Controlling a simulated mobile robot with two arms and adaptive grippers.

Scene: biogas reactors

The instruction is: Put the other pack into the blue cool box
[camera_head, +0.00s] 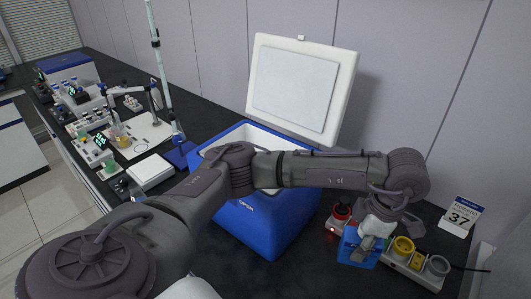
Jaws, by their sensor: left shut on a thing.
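The blue cool box (265,224) stands on the dark bench in the middle, with its white lid (298,87) raised and leaning back. Part of its opening and front is hidden behind my left arm. My left gripper (370,243) is to the right of the box, pointing down. It is shut on a blue pack (353,251), which is apart from the box. I cannot tell whether the pack touches the bench or the strip behind it. No second pack is clearly visible; the inside of the box is mostly hidden. My right gripper is not in view.
A card marked 37 (460,217) stands at the right. Lab equipment (130,133) fills the bench at left.

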